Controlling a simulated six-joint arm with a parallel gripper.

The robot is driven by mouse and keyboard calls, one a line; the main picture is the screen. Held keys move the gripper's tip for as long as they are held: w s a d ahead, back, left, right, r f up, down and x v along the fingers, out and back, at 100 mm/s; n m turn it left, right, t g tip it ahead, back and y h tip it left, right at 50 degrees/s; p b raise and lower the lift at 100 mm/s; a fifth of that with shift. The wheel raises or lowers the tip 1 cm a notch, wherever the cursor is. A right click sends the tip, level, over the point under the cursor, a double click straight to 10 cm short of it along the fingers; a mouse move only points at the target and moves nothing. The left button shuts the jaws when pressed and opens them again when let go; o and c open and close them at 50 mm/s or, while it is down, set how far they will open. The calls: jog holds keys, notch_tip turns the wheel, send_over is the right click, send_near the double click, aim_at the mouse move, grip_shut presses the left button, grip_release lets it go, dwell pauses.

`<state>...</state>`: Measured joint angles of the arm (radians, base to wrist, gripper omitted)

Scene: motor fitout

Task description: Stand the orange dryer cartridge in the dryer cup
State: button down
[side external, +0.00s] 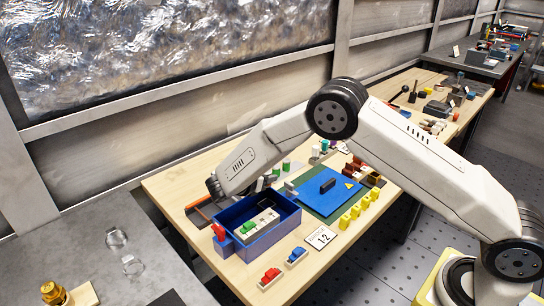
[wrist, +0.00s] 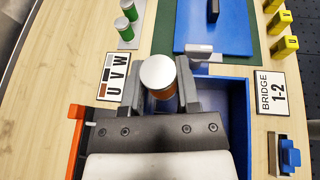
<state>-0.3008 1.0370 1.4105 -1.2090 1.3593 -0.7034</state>
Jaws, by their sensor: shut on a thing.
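The orange dryer cartridge (wrist: 160,94) is an upright cylinder with a pale round top, seen from above in the wrist view. My gripper (wrist: 159,88) is shut on it, with one grey finger on each side. In the wrist view it is over the blue box's end nearest the blue panel; its height above the box is unclear. In the side view my arm hides the cartridge and most of the gripper. I cannot pick out the dryer cup with certainty in either view.
The blue box (side external: 258,233) holds a pale terminal strip. A blue panel (side external: 312,197) with a dark block lies beyond the box. Yellow blocks (side external: 356,211) and the bridge card (side external: 320,237) are to the right.

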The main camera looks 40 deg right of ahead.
aim_at(273, 196)
jog(key=shift+a, duration=0.1)
jog(key=shift+f, duration=2.8)
jog(key=shift+f, duration=1)
jog(key=shift+c, duration=1.3)
grip_release()
jog(key=shift+s+f, duration=0.1)
jog(key=shift+f, duration=0.05)
jog(key=shift+a+r, duration=0.25)
jog(key=shift+a, duration=0.45)
jog(key=v, duration=0.3)
jog(key=shift+a+r, duration=0.3)
notch_tip(273, 196, up, 7)
